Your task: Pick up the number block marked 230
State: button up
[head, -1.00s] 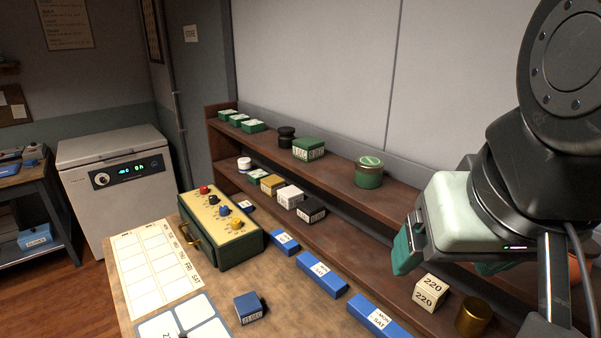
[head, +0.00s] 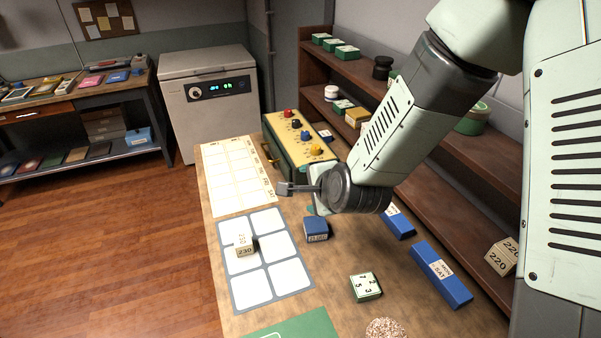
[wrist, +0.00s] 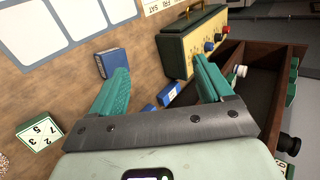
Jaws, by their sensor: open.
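The number block marked 230 (head: 243,246) is a small cream cube with dark digits. In the head view it sits on the left side of the blue-bordered mat with white cells (head: 285,290). It is not in the wrist view. My gripper (wrist: 160,68) is open and empty in the wrist view, its two teal fingers spread apart. In the head view the gripper is mostly hidden by my wrist, above the bench, to the right of and beyond the 230 block, clear of it.
A dark blue block (head: 316,229) and a green-edged block (head: 365,287) lie on the bench, with long blue blocks (head: 441,274) farther right. The control box (head: 297,140) stands behind. A 220 block (head: 502,257) sits by the shelf (head: 455,205). The mat around the 230 block is clear.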

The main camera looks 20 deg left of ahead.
jog(key=s+a+f+m+y, duration=0.3)
jog(key=s+a+f+m, duration=0.5)
jog(key=f, duration=0.3)
jog(key=m+t+h, duration=0.1)
jog(key=m+t, duration=0.2)
jog(key=m, duration=0.7)
send_near(244, 248)
jog(key=shift+x, duration=0.95)
jog(key=shift+f, duration=0.15)
jog(key=x, duration=1)
jog(key=shift+w+a, duration=0.15)
jog(key=shift+w, duration=0.1)
jog(key=c, duration=1)
